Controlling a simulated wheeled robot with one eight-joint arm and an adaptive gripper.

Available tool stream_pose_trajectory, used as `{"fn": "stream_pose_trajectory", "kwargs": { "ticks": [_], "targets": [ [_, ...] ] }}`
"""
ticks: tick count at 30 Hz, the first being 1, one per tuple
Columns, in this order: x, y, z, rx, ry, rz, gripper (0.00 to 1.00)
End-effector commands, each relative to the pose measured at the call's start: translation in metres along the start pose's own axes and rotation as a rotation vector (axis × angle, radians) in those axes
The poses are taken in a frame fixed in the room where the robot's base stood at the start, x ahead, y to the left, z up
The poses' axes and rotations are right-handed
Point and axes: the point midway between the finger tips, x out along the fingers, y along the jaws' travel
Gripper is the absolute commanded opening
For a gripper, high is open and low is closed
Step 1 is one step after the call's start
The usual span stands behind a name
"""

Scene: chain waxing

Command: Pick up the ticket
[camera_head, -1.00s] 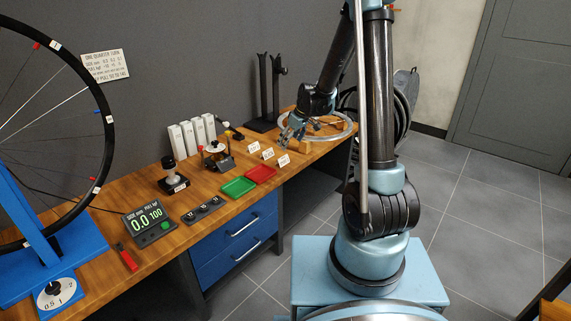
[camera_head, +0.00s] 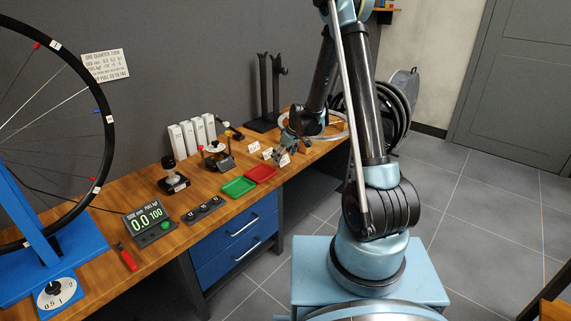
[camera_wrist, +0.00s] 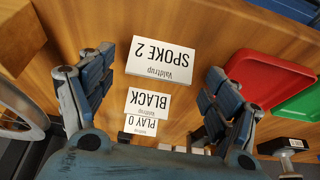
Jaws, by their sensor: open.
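Three printed white cards, apparently the tickets, stand in a row on the bench. The front card (camera_head: 284,160) reads "Valdtrup SPOKE 2" in the wrist view (camera_wrist: 160,60). The middle card (camera_head: 267,153) reads "BLACK" in the wrist view (camera_wrist: 147,103). The back card (camera_head: 254,146) reads "PLAY 0" in the wrist view (camera_wrist: 140,125). My gripper (camera_wrist: 158,76) is open and empty. Its two fingers lie on either side of the row in the wrist view, with the SPOKE 2 card between the tips. In the head view my gripper (camera_head: 283,150) is right by the front card.
A red tray (camera_head: 260,174) and a green tray (camera_head: 238,187) lie left of the cards in the head view. A wooden block (camera_wrist: 18,35) is at the left of the wrist view. A wire coil, a black stand (camera_head: 264,95) and white boxes (camera_head: 192,131) are nearby.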

Motion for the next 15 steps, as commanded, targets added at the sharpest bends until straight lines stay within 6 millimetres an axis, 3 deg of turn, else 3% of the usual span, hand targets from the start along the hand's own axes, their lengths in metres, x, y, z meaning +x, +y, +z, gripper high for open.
{"fn": "stream_pose_trajectory", "kwargs": {
  "ticks": [6,14,15],
  "targets": [
    [0.015,0.001,0.000,0.000,0.000,0.000,0.82],
    [0.016,0.001,0.000,0.001,0.000,0.000,0.82],
    [0.016,0.001,0.001,0.001,0.000,0.000,0.77]
  ]
}}
